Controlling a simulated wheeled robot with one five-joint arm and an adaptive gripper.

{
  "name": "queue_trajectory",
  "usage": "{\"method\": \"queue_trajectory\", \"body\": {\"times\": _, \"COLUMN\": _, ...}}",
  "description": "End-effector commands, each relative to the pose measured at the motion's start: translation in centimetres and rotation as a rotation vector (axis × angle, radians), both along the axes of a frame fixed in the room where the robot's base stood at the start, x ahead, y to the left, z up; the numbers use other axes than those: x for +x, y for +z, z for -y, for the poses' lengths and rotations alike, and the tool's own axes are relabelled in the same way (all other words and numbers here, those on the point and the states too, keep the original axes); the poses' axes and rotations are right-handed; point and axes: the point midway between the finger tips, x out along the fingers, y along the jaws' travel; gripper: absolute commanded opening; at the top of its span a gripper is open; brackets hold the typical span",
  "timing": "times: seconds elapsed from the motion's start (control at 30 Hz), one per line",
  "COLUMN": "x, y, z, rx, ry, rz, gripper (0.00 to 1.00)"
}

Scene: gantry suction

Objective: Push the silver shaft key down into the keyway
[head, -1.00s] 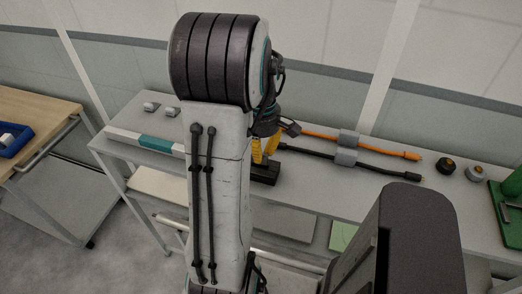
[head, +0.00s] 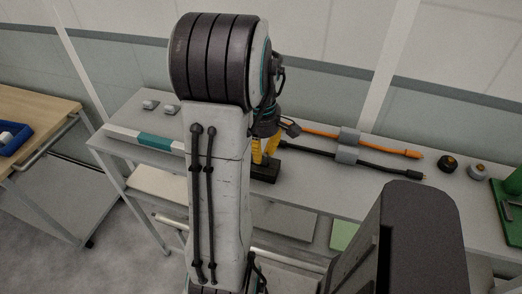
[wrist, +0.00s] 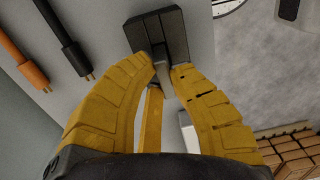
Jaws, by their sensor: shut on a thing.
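The dark block (wrist: 158,38) has a slot-like groove along it and lies on the grey bench; it also shows in the head view (head: 266,173), partly behind my arm. My gripper (wrist: 165,69) has yellow fingers closed on a small silver piece, the shaft key (wrist: 165,82), at the near end of the block. In the head view my gripper (head: 265,155) points down just above or at the block. The fingertips hide part of the key, and I cannot tell how deep it sits in the keyway.
An orange cable (head: 385,147) and a black cable (head: 385,166) lie right of the block, through grey clips (head: 347,154). Two round knobs (head: 448,163) and a green fixture (head: 509,205) stand further right. Small grey pieces (head: 151,105) lie at the back left.

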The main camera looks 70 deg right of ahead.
Motion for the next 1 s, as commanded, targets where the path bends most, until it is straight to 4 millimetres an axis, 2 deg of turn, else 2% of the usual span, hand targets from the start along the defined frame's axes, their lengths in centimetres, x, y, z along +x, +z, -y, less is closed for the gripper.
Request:
{"method": "queue_trajectory", "body": {"times": 0.63, "x": 0.0, "y": -1.5, "z": 0.0, "rx": 0.0, "ry": 0.0, "rz": 0.0, "gripper": 0.0}}
{"method": "queue_trajectory", "body": {"times": 0.67, "x": 0.0, "y": -1.4, "z": 0.0, "rx": 0.0, "ry": 0.0, "rz": 0.0, "gripper": 0.19}}
{"method": "queue_trajectory", "body": {"times": 0.9, "x": 0.0, "y": -1.4, "z": 0.0, "rx": 0.0, "ry": 0.0, "rz": 0.0, "gripper": 0.4}}
{"method": "queue_trajectory", "body": {"times": 1.0, "x": 0.0, "y": -1.4, "z": 0.0, "rx": 0.0, "ry": 0.0, "rz": 0.0, "gripper": 0.4}}
